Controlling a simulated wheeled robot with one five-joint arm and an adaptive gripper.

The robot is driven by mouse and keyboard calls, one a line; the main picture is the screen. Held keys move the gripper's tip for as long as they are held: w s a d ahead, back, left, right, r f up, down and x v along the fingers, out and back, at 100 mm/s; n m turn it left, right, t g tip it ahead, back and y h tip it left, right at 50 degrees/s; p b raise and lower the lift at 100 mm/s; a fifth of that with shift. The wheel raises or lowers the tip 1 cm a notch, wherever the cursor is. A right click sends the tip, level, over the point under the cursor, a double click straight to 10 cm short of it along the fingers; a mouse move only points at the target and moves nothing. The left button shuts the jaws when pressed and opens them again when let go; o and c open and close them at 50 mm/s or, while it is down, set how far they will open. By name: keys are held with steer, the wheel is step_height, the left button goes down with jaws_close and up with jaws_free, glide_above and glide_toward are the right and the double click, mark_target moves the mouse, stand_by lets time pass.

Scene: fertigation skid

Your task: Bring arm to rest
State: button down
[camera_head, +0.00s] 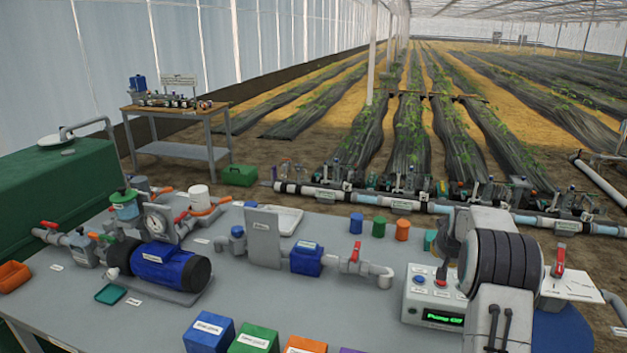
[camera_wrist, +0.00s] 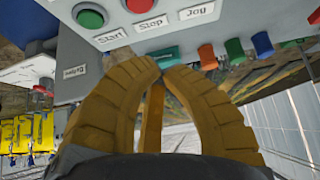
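My arm (camera_head: 500,262) stands folded at the right of the head view, in front of the bench's right end. My gripper's tips are not clear there. In the wrist view my gripper (camera_wrist: 164,69) has two yellow ribbed fingers curving in until their tips nearly meet, with nothing seen between them. Beyond the tips is a grey control box with a green Start button (camera_wrist: 90,16), a red Stop button (camera_wrist: 139,5) and a Jog label. In the head view the control box (camera_head: 418,300) has a lit green pump display (camera_head: 443,318), partly behind my arm.
The grey bench (camera_head: 340,310) carries a blue pump motor (camera_head: 165,265), a pipe with a red-handled valve (camera_head: 355,258), and several coloured caps and blocks. A red lever (camera_head: 558,260) stands just right of my arm. A wooden-topped table (camera_head: 175,110) stands behind.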

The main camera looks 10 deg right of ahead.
steer(key=s+a+r+n+g+y, duration=0.1)
steer(key=s+a+r, duration=0.4)
steer(key=s+a, duration=0.4)
steer(key=s+a+r+n+y, duration=0.1)
steer(key=s+a+r+n, duration=0.1)
steer(key=s+a+r, duration=0.6)
steer(key=s+a+f, duration=0.1)
steer(key=s+a, duration=0.3)
steer(key=s, duration=0.3)
steer(key=s+a+f+n+g+y, duration=0.1)
steer(key=s+a, duration=0.3)
steer(key=s, duration=0.4)
steer(key=s+a+f+n+g, duration=0.1)
steer(key=s+a+f, duration=0.2)
steer(key=s+a, duration=0.2)
steer(key=s, duration=0.2)
steer(key=shift+s, duration=0.35)
steer(key=shift+d+f, duration=0.1)
